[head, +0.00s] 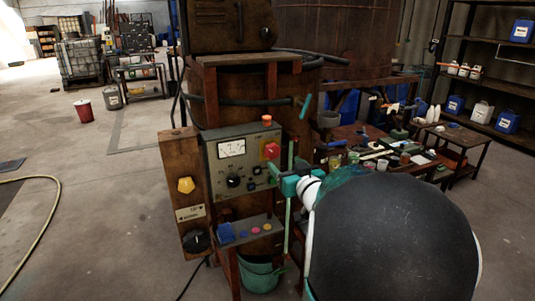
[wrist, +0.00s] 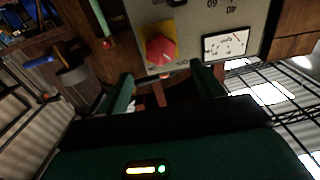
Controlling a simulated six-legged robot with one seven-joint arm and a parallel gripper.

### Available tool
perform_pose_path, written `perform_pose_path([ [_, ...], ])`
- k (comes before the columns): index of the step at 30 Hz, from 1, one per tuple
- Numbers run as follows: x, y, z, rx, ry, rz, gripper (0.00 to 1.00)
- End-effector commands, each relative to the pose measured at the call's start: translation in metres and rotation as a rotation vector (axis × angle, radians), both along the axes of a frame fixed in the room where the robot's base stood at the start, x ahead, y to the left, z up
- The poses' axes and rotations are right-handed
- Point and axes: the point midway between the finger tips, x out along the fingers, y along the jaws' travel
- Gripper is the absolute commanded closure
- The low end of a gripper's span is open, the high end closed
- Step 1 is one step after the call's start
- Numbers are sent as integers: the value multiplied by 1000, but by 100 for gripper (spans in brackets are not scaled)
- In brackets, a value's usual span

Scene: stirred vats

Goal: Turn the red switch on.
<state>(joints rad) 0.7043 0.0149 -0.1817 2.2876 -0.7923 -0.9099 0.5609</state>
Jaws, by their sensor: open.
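The red switch (head: 271,151) is a red knob at the upper right of a grey control panel (head: 218,159) in the head view. In the wrist view, the panel appears turned around, and the red switch (wrist: 161,48) sits on a yellow plate at the top middle. My gripper (head: 278,175) is in front of the panel's right side, just below the switch in the head view. In the wrist view, the two fingers of my gripper (wrist: 164,84) are spread with nothing between them. The knob shows beyond the gap between their tips, with no visible contact.
A white dial gauge (head: 231,148), black knobs and an orange lamp (head: 267,120) are on or above the panel. A yellow knob (head: 186,185) is on the brown box to the left. A cluttered workbench (head: 385,160) stands at right. The floor at left is mostly open.

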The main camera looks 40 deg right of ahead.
Motion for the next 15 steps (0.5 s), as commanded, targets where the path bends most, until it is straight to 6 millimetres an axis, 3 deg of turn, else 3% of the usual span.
perform_pose_path([
  [9, 61, -14, -1, 1, 2, 4, 33],
  [15, 80, -19, 0, 0, 2, 4, 33],
])
